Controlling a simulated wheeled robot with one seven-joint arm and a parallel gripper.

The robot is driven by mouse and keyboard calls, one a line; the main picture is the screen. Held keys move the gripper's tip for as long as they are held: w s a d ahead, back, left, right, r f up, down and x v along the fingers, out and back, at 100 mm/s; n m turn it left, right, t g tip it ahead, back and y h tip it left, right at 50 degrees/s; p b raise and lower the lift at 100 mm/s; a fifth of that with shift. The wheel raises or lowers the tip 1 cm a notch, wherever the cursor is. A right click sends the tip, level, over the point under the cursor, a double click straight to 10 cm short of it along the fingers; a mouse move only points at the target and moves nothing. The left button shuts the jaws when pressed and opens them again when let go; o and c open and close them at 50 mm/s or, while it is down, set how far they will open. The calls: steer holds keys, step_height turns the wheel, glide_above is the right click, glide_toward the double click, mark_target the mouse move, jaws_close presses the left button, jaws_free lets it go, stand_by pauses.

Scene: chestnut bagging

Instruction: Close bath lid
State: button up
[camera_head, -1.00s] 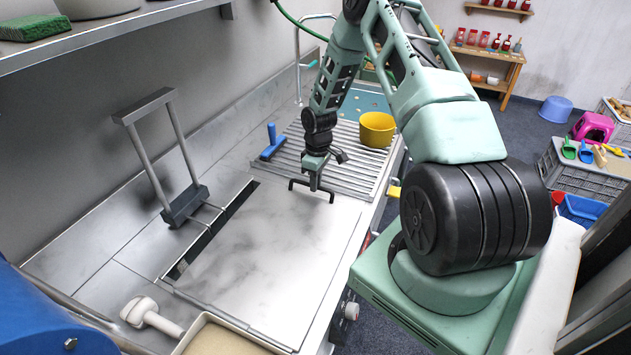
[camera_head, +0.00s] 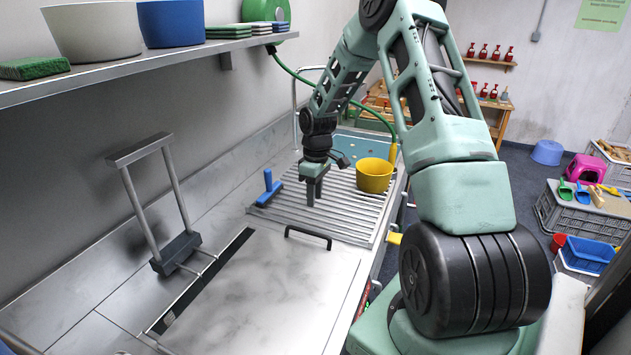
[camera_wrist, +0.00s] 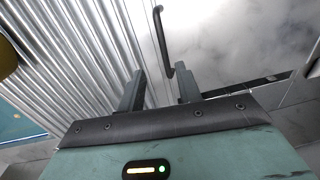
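The bath lid (camera_head: 262,290) is a flat, marbled metal panel lying level in the steel counter. Its black bar handle (camera_head: 309,236) stands at the far edge and also shows in the wrist view (camera_wrist: 166,38). My gripper (camera_head: 313,197) points down over the ribbed drainboard, a little beyond the handle and apart from it. In the wrist view its two fingers (camera_wrist: 159,76) are spread with nothing between them, and the handle's end lies past the tips. The inside of the bath is hidden beneath the lid.
A dark slot (camera_head: 208,275) runs along the lid's left edge, beside an upright metal frame (camera_head: 150,205). The ribbed drainboard (camera_head: 335,215) holds a yellow pot (camera_head: 374,177) and a blue-handled tool (camera_head: 268,188). A shelf (camera_head: 130,75) with bowls overhangs the left.

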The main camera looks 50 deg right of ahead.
steer(key=r, duration=0.3)
steer(key=r+b, duration=0.1)
steer(key=r, duration=0.1)
steer(key=shift+w+d+r, duration=0.1)
steer(key=shift+d+r, duration=0.2)
steer(key=shift+r, duration=0.05)
steer(key=s+a+r+n+b, duration=0.1)
steer(key=s+a+r, duration=0.15)
steer(key=a, duration=1.15)
steer(key=s+a+r+n, duration=0.1)
steer(key=s+a+r, duration=0.15)
steer(key=a, duration=1.25)
steer(key=s+a+n, duration=0.1)
steer(key=s+a, duration=0.5)
steer(key=s, duration=0.4)
steer(key=s+a+n+b, duration=0.1)
steer(key=s+a, duration=0.5)
steer(key=s, duration=0.5)
steer(key=shift+s+a+h+b, duration=0.2)
steer(key=shift+a+h+b, duration=0.05)
steer(key=shift+h+b, duration=0.05)
